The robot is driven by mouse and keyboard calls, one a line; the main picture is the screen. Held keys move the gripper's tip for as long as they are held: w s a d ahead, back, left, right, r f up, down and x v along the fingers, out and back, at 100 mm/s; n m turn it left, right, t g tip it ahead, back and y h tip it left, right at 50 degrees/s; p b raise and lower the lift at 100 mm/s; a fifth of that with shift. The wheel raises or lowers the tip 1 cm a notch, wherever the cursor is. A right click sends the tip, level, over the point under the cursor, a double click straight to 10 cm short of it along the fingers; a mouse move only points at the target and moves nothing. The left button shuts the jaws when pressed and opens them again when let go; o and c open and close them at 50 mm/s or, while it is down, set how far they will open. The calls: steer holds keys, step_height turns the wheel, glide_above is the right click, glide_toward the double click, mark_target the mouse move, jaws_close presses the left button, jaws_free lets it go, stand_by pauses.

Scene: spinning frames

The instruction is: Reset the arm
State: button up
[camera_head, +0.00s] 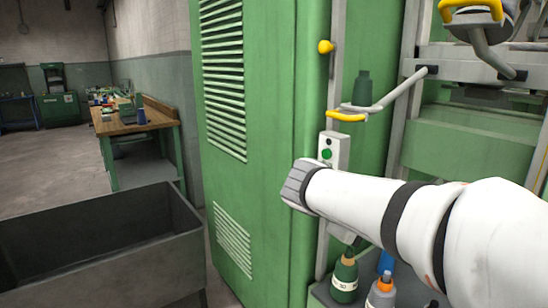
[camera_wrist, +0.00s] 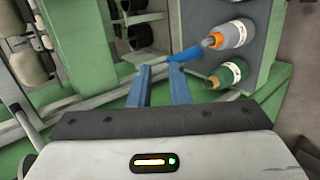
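My white arm (camera_head: 400,215) reaches in from the right in the head view, in front of the green machine. My gripper is hidden there. In the wrist view, the two blue fingers of my gripper (camera_wrist: 160,82) are apart with nothing between them, so it is open. Beyond the fingertips lies a blue object (camera_wrist: 184,52), possibly a bottle or its nozzle; I cannot tell if the right finger touches it. A bottle with an orange collar (camera_wrist: 232,34) and a green bottle (camera_wrist: 230,73) are to the right of the fingers.
The green cabinet (camera_head: 270,130) with vents stands close by the arm. A switch box (camera_head: 333,150) and yellow-handled lever (camera_head: 346,117) are near the wrist. A grey bin (camera_head: 100,250) is at lower left; a workbench (camera_head: 150,120) is behind, with open floor further left.

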steer(key=s+a+f+m+g+y+p, duration=0.1)
steer(key=s+a+f+m+y+p, duration=0.1)
steer(key=s, duration=0.5)
steer(key=s+a+f+m+g+y+p, duration=0.1)
steer(key=s+a+f+m+y+p, duration=0.2)
steer(key=s+f+m+y+p, duration=0.1)
steer(key=shift+s+a+f+g+y+p, duration=0.4)
steer(key=shift+s+f+y, duration=0.8)
steer(key=shift+s+y, duration=0.65)
steer(key=shift+d, duration=0.15)
